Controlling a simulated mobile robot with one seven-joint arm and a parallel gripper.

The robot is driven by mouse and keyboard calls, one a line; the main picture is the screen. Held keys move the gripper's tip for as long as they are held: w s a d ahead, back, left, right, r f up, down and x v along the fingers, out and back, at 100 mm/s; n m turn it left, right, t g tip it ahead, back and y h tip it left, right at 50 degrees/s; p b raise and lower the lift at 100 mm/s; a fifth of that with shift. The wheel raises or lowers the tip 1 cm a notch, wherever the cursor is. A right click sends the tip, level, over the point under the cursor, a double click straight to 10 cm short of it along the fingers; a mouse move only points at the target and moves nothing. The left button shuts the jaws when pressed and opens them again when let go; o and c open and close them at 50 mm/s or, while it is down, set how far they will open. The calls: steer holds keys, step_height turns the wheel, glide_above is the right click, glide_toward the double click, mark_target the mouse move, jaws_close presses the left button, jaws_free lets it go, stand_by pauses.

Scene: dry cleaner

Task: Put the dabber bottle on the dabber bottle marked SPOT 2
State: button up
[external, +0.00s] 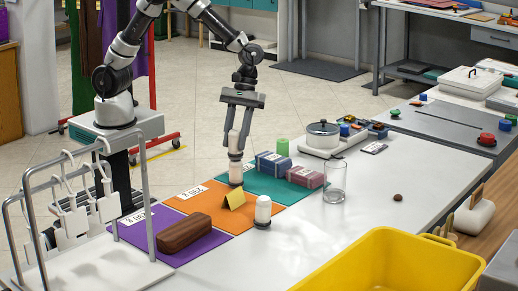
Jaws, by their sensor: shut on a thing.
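My gripper (237,128) points down over the orange mat (210,203), shut on a pale dabber bottle (234,142) held upright. Directly under it, another pale bottle (236,174) stands upright on the orange mat. The two are in line, with a dark band between them; I cannot tell whether they touch. A third white bottle (263,209) with a dark foot stands at the mat's right edge, near the white table. The SPOT 2 marking is too small to read on any bottle.
A yellow folded card (234,200) stands close to the lower bottle. A brown block (184,233) lies on the purple mat (135,236). Bundles (273,164), a green cylinder (282,146) and a clear glass (334,183) stand to the right. A yellow tub (400,238) is in front.

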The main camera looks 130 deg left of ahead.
steer(key=shift+f, duration=0.25)
steer(key=shift+f, duration=0.1)
steer(key=o, duration=1.1)
